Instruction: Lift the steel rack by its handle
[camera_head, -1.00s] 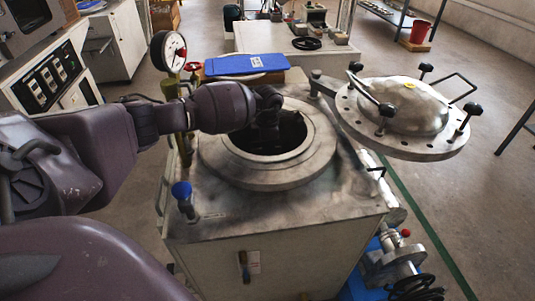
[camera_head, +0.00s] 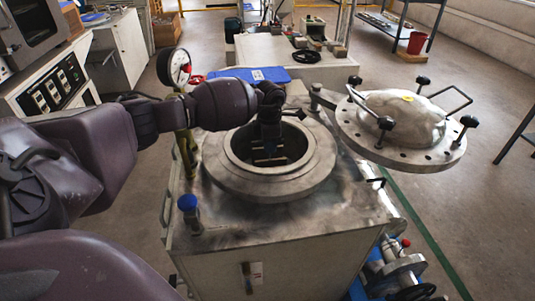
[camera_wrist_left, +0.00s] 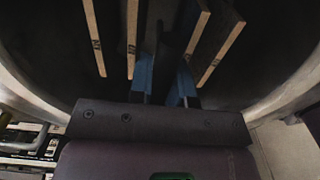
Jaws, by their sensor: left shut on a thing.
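My left gripper (camera_head: 268,143) points down into the round opening of the autoclave vessel (camera_head: 312,183). In the left wrist view its two blue fingers (camera_wrist_left: 165,82) are shut on a dark upright piece between them, the handle of the steel rack (camera_wrist_left: 174,35). Several flat tiles (camera_wrist_left: 222,48) with tan edges stand on both sides of the handle. In the head view tile edges (camera_head: 268,160) show just below the gripper, inside the opening. The rack's lower part is hidden in the dark vessel. My right gripper is not in view.
The vessel's heavy lid (camera_head: 405,122) is swung open to the right. A pressure gauge (camera_head: 174,67) and a blue-capped fitting (camera_head: 188,203) stand on the left side.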

